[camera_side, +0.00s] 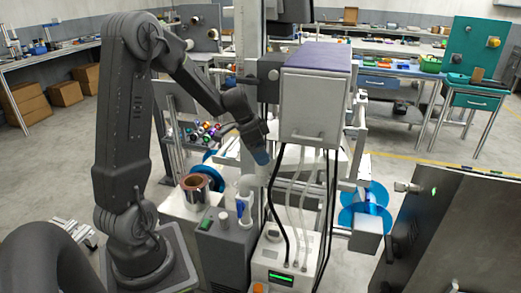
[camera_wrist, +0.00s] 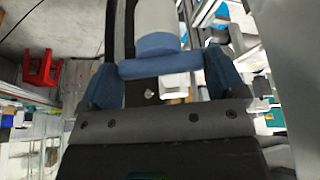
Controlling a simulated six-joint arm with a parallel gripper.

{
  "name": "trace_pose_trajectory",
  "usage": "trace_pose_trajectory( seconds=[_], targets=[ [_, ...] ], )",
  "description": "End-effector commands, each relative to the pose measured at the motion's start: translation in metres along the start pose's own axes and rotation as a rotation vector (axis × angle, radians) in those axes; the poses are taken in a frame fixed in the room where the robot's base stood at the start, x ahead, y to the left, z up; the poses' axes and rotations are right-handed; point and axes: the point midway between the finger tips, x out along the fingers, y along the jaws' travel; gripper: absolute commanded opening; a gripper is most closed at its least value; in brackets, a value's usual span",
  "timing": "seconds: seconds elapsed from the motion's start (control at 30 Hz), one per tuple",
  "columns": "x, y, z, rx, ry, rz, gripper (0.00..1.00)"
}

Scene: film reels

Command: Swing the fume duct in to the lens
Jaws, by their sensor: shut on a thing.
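My gripper (camera_side: 262,157) is at the middle of the side view, tilted downward beside the machine head, and its blue fingertips are at the upper end of a pale pipe, which looks like the fume duct (camera_side: 250,188). In the wrist view my gripper (camera_wrist: 163,76) has a blue pad on each side, shut on the blue collar of the duct. The duct's pale round tube (camera_wrist: 157,16) runs away beyond the collar. The large white machine head (camera_side: 315,105) with a purple top hangs just right of my gripper. I cannot make out the lens in either view.
A dark grey box (camera_side: 222,240) and a copper-coloured reel (camera_side: 196,188) stand left of the duct. Black and clear hoses (camera_side: 300,200) hang below the head to a white unit (camera_side: 275,265). Blue reels (camera_side: 366,205) are at right. A dark cabinet (camera_side: 455,230) stands front right.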

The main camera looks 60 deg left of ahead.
Motion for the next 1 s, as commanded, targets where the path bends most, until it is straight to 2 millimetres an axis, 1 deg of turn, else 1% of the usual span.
trace_pose_trajectory(
  seconds=[0.17,0.37,1.0],
  targets=[
    [-0.0004,0.0007,-0.0003,-0.020,0.000,-0.007,0.47],
    [-0.0003,0.0015,-0.0008,-0.097,0.001,-0.039,0.47],
    [0.0000,0.0044,-0.0028,-0.591,0.003,-0.247,0.47]
  ],
)
